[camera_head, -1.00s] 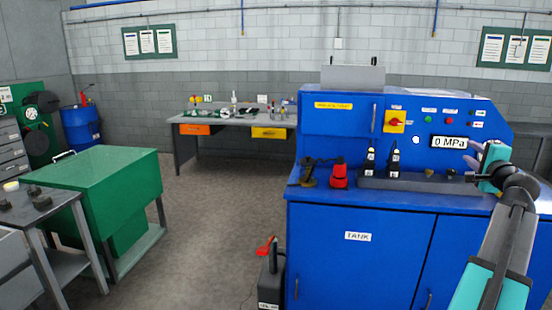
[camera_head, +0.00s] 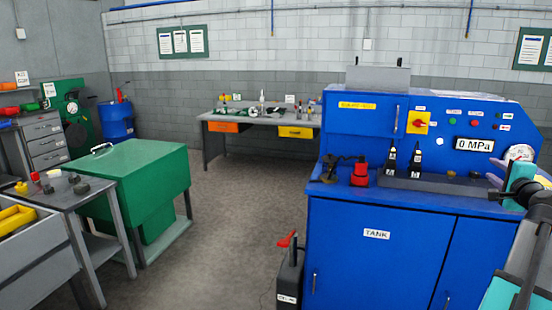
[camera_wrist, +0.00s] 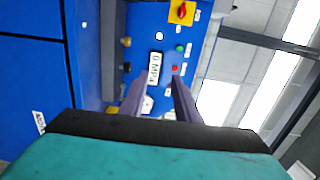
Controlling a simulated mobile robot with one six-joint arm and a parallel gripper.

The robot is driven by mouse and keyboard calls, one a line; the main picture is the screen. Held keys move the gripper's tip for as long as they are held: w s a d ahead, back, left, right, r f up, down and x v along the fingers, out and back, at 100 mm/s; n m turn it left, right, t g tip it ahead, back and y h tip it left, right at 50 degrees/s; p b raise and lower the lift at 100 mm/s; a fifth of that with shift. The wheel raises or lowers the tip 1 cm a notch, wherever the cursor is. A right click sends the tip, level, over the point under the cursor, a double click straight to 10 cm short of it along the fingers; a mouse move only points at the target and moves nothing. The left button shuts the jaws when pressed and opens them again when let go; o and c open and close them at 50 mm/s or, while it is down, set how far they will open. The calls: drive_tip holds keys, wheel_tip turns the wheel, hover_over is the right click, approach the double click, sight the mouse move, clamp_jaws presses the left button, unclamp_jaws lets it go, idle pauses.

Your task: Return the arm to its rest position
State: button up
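My arm shows at the right edge of the head view, with my gripper (camera_head: 494,182) in front of the right part of the blue test bench (camera_head: 378,260). In the wrist view my gripper (camera_wrist: 158,88) has its two purple-grey fingers apart. Nothing is held between them; the bench panel with the "0 MPa" display (camera_wrist: 155,68) shows behind. The display (camera_head: 474,144) also shows in the head view, with a round gauge (camera_head: 519,153) beside it. Whether the fingers touch the bench cannot be told.
A green cabinet (camera_head: 150,170) stands at left. The floor between is clear.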

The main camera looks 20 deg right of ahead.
drive_tip(key=w+a+f+n+g+y, duration=0.1)
drive_tip(key=w+a+f+n+y, duration=0.1)
drive_tip(key=w+a+f, duration=0.5)
drive_tip(key=w+a+f+n+y, duration=0.2)
drive_tip(key=w+a+f, duration=0.2)
drive_tip(key=f, duration=0.7)
drive_tip(key=w+a+f+n+g+y, duration=0.1)
drive_tip(key=w+a+f+y, duration=0.2)
drive_tip(key=w+a+f, duration=0.35)
drive_tip(key=w+a+f+n+g+y, duration=0.1)
drive_tip(key=a+f+n+g+y, duration=0.4)
drive_tip(key=a+f, duration=1.9)
drive_tip(key=s+a+f+n+g, duration=0.35)
drive_tip(key=s+a+f, duration=0.25)
drive_tip(key=a+f, duration=0.4)
drive_tip(key=s+a+f+n+g, duration=0.35)
drive_tip(key=s+a+f, duration=0.25)
drive_tip(key=a+f, duration=0.4)
drive_tip(key=s+a+f+n+g+h, duration=0.1)
drive_tip(key=s+a+f+n+g, duration=0.2)
drive_tip(key=s, duration=0.9)
drive_tip(key=s+a+f+n+g+h, duration=0.1)
drive_tip(key=s+a+f+n+g, duration=0.2)
drive_tip(key=s, duration=0.9)
drive_tip(key=a+f+n, duration=0.1)
drive_tip(key=a+f, duration=0.2)
drive_tip(key=f, duration=0.1)
drive_tip(key=shift+a+n, duration=0.3)
drive_tip(key=shift+s, duration=0.1)
